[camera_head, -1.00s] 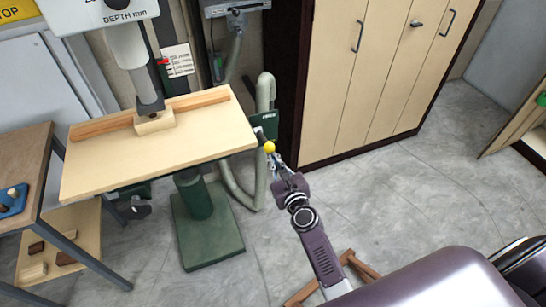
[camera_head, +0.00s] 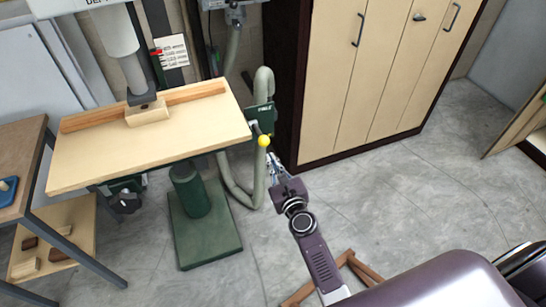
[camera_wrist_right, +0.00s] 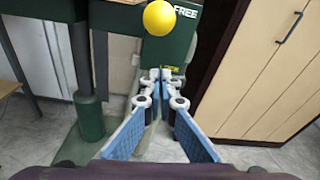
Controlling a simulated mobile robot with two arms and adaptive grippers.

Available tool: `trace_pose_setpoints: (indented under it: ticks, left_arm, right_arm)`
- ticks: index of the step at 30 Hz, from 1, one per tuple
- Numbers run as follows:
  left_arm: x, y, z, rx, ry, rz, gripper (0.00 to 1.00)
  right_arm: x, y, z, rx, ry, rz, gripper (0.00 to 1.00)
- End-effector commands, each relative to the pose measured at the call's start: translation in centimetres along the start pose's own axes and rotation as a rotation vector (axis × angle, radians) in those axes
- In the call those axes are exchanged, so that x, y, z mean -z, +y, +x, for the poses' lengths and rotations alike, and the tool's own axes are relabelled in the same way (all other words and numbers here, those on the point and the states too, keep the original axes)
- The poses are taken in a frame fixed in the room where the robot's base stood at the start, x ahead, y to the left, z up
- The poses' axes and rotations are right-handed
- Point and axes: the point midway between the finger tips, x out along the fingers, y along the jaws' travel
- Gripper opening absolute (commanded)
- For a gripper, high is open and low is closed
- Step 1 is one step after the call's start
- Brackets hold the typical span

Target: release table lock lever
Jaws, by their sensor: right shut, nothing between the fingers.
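The lock lever has a yellow ball knob (camera_head: 264,141) on a short dark rod at the right edge of the drill table (camera_head: 150,140). In the right wrist view the knob (camera_wrist_right: 159,18) shows at the top, in front of a green plate (camera_wrist_right: 185,45) marked FREE. My right gripper (camera_head: 271,160) is just below and right of the knob in the head view. In the wrist view its fingertips (camera_wrist_right: 161,76) are together and empty, below the knob in the picture. I cannot tell whether they touch the lever. My left gripper is not in view.
A green column and base (camera_head: 207,235) stand under the table. A grey hose (camera_head: 265,85) hangs behind the lever. A beige cabinet (camera_head: 365,75) stands to the right. A wooden side bench (camera_head: 20,150) is at left. Open concrete floor (camera_head: 440,190) lies at right.

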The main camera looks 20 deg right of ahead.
Motion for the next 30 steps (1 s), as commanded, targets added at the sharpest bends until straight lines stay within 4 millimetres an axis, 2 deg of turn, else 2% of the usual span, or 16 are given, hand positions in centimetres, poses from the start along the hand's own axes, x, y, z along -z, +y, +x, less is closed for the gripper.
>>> trace_pose_setpoints:
  ticks: [1,6,12,18,30]
  left_arm:
    - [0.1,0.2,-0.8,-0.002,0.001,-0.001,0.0]
    - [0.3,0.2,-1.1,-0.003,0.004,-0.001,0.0]
    - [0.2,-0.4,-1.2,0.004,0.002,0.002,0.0]
    - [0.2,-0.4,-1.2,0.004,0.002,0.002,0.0]
    - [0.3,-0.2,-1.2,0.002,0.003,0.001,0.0]
  right_arm:
    - [-0.5,-0.1,-1.4,-0.001,0.003,-0.001,0.0]
    - [-0.5,-0.1,-4.7,-0.001,0.004,0.0,0.0]
    - [-0.7,-0.1,-7.3,-0.001,0.003,-0.002,0.0]
    - [-0.8,-0.1,-8.3,-0.002,0.003,-0.001,0.0]
    - [-0.8,-0.1,-8.4,-0.002,0.003,-0.001,0.0]
